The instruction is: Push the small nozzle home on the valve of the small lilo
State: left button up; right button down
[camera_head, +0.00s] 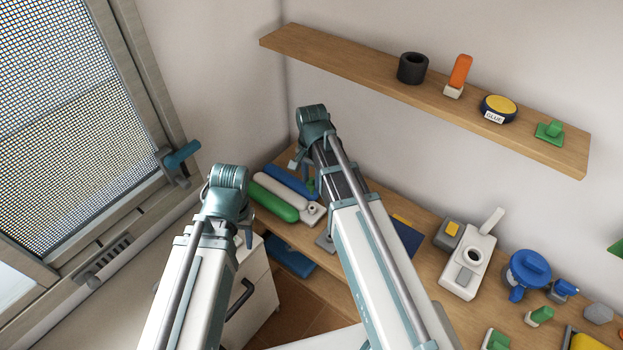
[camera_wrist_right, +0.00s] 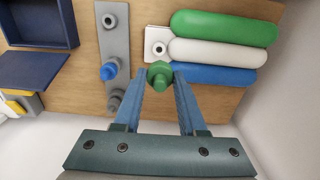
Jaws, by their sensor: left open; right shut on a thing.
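The lilo (camera_wrist_right: 215,50) lies on the wooden bench, with green, white and blue tubes side by side; it also shows in the head view (camera_head: 279,195). Its valve (camera_wrist_right: 158,47) is a round fitting with a dark hole on a white tab at the tubes' end. My right gripper (camera_wrist_right: 160,80) is shut on a green nozzle (camera_wrist_right: 160,72). In the wrist view the nozzle appears just below the valve, beside the blue tube's end; its height above the bench is unclear. My left gripper (camera_head: 246,236) is open and empty, left of the bench, in front of the lilo.
A grey strip (camera_wrist_right: 113,25) beside the lilo carries a blue nozzle (camera_wrist_right: 109,70) and grey fittings. A dark blue tray (camera_wrist_right: 35,72) lies beyond it. In the head view, a white device (camera_head: 468,262) and blue pump-like object (camera_head: 527,270) stand further right. A shelf (camera_head: 345,62) hangs above.

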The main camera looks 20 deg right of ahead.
aim_at(312, 192)
jog(key=shift+s, duration=0.15)
jog(key=shift+f, duration=0.15)
notch_tip(312, 192, down, 6)
jog(key=b, duration=0.6)
jog(key=shift+r, duration=0.25)
jog(key=shift+f+b, duration=1.55)
jog(key=shift+f, duration=0.1)
dwell(1.0)
jog(key=shift+c, duration=1.9)
grip_release()
jog(key=shift+r, duration=0.15)
notch_tip(312, 192, up, 14)
jog(key=p, duration=1.4)
jog(key=shift+f, duration=0.2)
